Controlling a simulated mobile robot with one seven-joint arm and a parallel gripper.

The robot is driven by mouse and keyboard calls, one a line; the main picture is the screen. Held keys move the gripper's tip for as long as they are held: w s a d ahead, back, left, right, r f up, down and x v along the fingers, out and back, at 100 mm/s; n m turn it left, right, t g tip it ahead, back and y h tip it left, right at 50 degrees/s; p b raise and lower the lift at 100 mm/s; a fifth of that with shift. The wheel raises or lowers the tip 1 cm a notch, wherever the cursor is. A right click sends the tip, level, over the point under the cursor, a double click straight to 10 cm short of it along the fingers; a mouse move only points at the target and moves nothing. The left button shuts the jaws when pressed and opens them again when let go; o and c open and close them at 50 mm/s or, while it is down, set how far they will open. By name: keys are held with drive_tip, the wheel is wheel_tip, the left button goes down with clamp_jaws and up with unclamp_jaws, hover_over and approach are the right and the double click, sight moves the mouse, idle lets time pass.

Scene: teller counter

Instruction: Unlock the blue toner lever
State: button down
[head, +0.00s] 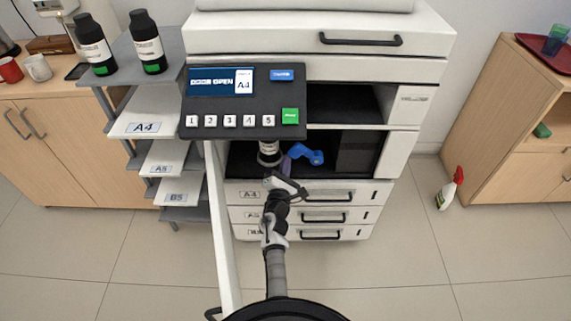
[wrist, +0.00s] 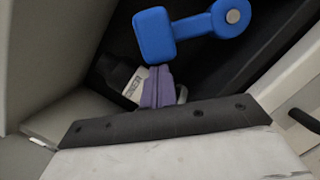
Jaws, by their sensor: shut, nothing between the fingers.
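The blue toner lever (head: 306,154) sits in the open front bay of the printer. In the wrist view the lever (wrist: 182,32) has a block-shaped handle at left and a round pivot with a grey pin at upper right. My gripper (head: 288,160) reaches into the bay just left of the lever. Its purple fingers (wrist: 160,70) are together and empty, with their tips at the lower edge of the handle; I cannot tell whether they touch it. A dark toner bottle with a white label (wrist: 136,84) lies behind the fingers; it also shows in the head view (head: 268,153).
The control panel (head: 242,100) overhangs the bay on the left and reads OPEN and A4. An open white door (head: 222,230) stands left of my arm. Paper drawers (head: 322,215) lie below. Two toner bottles (head: 148,42) stand on the grey shelf. A spray bottle (head: 450,188) is on the floor.

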sight(293, 151)
drive_tip(key=shift+r+m, duration=0.25)
drive_tip(key=shift+m, duration=0.05)
drive_tip(key=shift+d+r+m+p, duration=0.3)
drive_tip(key=shift+r+m+p, duration=0.55)
drive_tip(key=shift+m, duration=0.05)
drive_tip(key=r+m+p, duration=0.1)
drive_tip(key=d+r+m+h+p, duration=0.1)
drive_tip(key=shift+d+r+m+g, duration=0.1)
drive_tip(key=shift+m+g, duration=0.3)
drive_tip(key=shift+d+r+m+g+p, duration=0.3)
drive_tip(key=shift+d+r+m+p, duration=0.35)
drive_tip(key=shift+d+m+p, duration=0.35)
drive_tip(key=shift+d+r+m+g+p, duration=0.3)
drive_tip(key=shift+d+r+m+p, duration=0.3)
drive_tip(key=shift+d+m+p, duration=0.4)
drive_tip(key=shift+s+a, duration=0.1)
